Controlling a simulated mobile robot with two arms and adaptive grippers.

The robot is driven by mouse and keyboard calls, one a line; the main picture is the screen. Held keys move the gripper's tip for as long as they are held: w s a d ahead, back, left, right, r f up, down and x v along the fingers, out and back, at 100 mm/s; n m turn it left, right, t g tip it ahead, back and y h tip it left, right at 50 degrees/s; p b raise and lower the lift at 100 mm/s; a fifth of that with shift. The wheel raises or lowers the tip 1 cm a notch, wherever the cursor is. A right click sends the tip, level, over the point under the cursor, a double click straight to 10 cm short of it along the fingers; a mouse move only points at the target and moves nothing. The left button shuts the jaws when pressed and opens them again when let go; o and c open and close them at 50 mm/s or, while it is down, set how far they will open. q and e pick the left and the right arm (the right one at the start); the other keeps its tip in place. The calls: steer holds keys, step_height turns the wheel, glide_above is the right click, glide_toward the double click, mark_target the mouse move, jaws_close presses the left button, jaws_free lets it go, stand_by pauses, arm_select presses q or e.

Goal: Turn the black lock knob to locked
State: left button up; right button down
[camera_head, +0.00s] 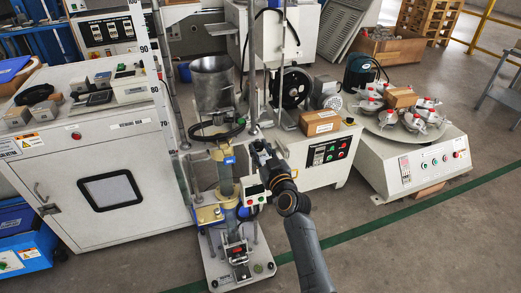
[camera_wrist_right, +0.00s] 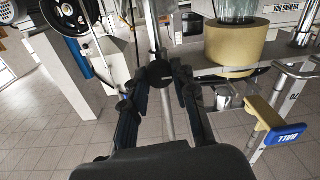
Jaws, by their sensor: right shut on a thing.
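The black lock knob (camera_wrist_right: 160,73) shows in the right wrist view as a round dark disc at a vertical metal post. The two black fingers of my right gripper (camera_wrist_right: 158,80) stand on either side of it and close on it. In the head view my right gripper (camera_head: 262,152) reaches the middle of the test stand, beside its upright rods. The knob is hidden there behind the gripper, and its lock position cannot be read. My left gripper is not in view.
A yellow collar under a clear cylinder (camera_wrist_right: 237,44) and a yellow lever with a blue label (camera_wrist_right: 275,122) are close to the gripper. A cardboard box (camera_head: 320,122) lies on the white control cabinet. A round machine (camera_head: 425,160) stands right. Open floor lies at front right.

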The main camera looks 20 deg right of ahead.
steer(key=m+p, duration=0.2)
steer(key=m, duration=0.7)
steer(key=shift+p, duration=0.3)
steer(key=m, duration=0.4)
steer(key=shift+f+m, duration=0.1)
steer(key=shift+m, duration=0.3)
steer(key=m, duration=0.3)
steer(key=shift+m+h+p, duration=0.3)
steer(key=shift+m, duration=0.1)
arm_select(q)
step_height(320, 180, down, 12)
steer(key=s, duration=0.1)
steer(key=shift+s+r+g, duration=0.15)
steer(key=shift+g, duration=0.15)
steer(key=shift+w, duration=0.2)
arm_select(e)
steer(key=shift+m, duration=0.4)
